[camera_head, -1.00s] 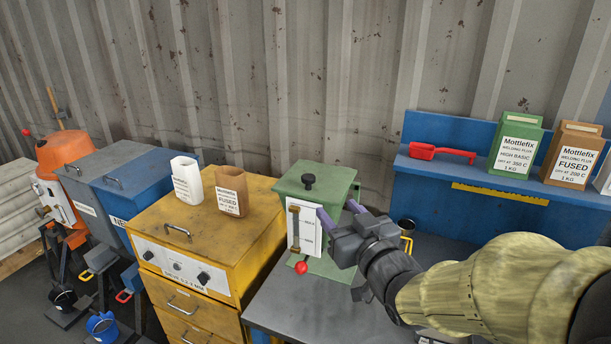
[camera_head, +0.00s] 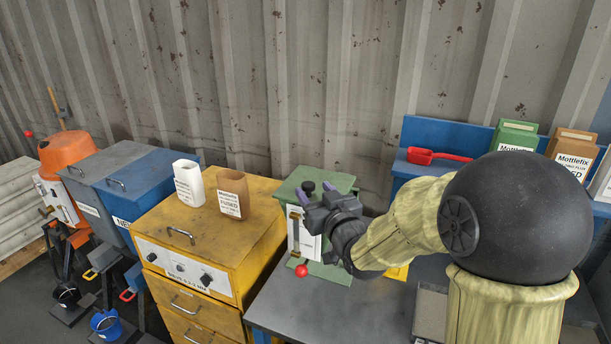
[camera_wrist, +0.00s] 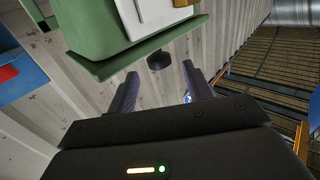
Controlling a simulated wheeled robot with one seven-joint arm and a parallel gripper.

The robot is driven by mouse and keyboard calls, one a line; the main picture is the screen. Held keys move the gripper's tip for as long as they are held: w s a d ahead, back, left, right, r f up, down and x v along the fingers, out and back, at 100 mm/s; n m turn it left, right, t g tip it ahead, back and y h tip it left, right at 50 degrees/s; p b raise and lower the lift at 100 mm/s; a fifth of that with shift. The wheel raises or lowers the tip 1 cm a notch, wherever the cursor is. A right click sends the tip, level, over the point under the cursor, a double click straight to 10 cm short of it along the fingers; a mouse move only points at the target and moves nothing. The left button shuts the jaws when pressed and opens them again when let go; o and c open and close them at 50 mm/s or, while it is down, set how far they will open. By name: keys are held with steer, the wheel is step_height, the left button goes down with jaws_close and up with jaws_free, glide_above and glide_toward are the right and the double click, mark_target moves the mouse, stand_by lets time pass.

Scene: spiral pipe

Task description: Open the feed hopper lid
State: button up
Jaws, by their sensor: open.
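The green hopper stands on the grey bench with its flat green lid (camera_head: 340,181) lying shut on top. A black knob (camera_head: 308,186) stands up from the lid. In the wrist view the hopper body (camera_wrist: 88,25) appears upside down, with the lid edge (camera_wrist: 120,64) and the knob (camera_wrist: 158,61) at the far end of the fingers. My gripper (camera_head: 316,192) is open, its purple fingers at the knob's height. In the wrist view the knob lies between the fingertip lines of my gripper (camera_wrist: 160,72), with visible gaps on both sides. Contact is not seen.
A yellow cabinet (camera_head: 256,237) with a white and a brown container stands left of the hopper. A red ball handle (camera_head: 301,271) sits at the hopper's front. A blue shelf (camera_head: 398,170) with a red scoop (camera_head: 436,156) and flux boxes is at right. My arm covers part of the bench.

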mark_target(316, 180)
steer(key=p+x, duration=0.1)
steer(key=x, duration=0.5)
steer(key=shift+w+a+p, duration=0.1)
steer(key=shift+w+p, duration=0.05)
steer(key=shift+p, duration=0.2)
jaws_close()
